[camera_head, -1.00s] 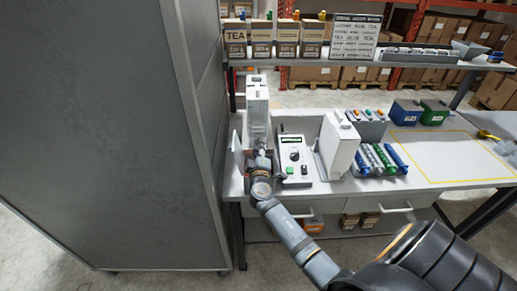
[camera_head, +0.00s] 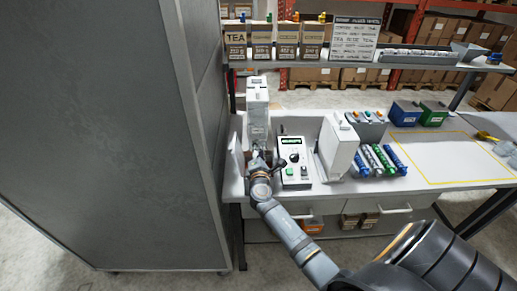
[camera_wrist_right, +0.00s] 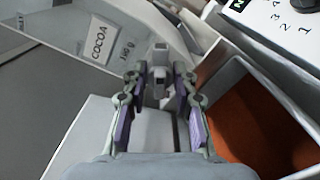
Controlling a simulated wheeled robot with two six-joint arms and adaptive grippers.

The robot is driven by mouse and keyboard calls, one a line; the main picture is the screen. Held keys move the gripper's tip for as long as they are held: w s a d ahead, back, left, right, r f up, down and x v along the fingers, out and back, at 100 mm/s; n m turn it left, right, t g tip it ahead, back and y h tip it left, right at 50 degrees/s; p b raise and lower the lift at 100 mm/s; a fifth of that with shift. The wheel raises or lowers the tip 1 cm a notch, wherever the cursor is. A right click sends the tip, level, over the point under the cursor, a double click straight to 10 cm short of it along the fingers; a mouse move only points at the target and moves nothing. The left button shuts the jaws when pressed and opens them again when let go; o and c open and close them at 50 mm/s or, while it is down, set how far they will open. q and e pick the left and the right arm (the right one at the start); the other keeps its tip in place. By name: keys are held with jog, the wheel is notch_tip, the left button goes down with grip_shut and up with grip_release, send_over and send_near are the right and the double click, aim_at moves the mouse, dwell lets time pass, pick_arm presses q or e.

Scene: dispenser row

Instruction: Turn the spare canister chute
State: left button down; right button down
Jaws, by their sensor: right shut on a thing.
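A tall white canister (camera_head: 257,112) stands at the left end of the bench. My right gripper (camera_head: 256,155) is in front of its lower part, and the arm hides much of what is there. In the right wrist view my right gripper (camera_wrist_right: 158,100) has its two fingers on either side of a small grey chute piece (camera_wrist_right: 160,60), shut on it. A second white canister (camera_head: 338,148) stands upright right of the control box, apart from the gripper. My left gripper is not in view.
A control box (camera_head: 293,160) with a green display stands close right of the gripper. A white panel (camera_head: 235,165) is close on its left. A label reading COCOA (camera_wrist_right: 103,40) shows in the wrist view. A large grey cabinet (camera_head: 100,130) fills the left.

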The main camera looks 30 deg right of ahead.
jog(key=n+p, duration=0.2)
jog(key=n, duration=0.4)
jog(key=shift+n, duration=0.3)
jog(key=n+p, duration=0.1)
jog(key=n, duration=0.4)
jog(key=shift+f+p, duration=0.1)
jog(key=shift+p, duration=0.3)
jog(key=shift+n, duration=0.4)
jog(key=c, duration=1.4)
grip_release()
jog(key=shift+s+a, duration=0.15)
jog(key=shift+s, duration=0.05)
jog(key=v, duration=1.1)
jog(key=shift+s, duration=0.25)
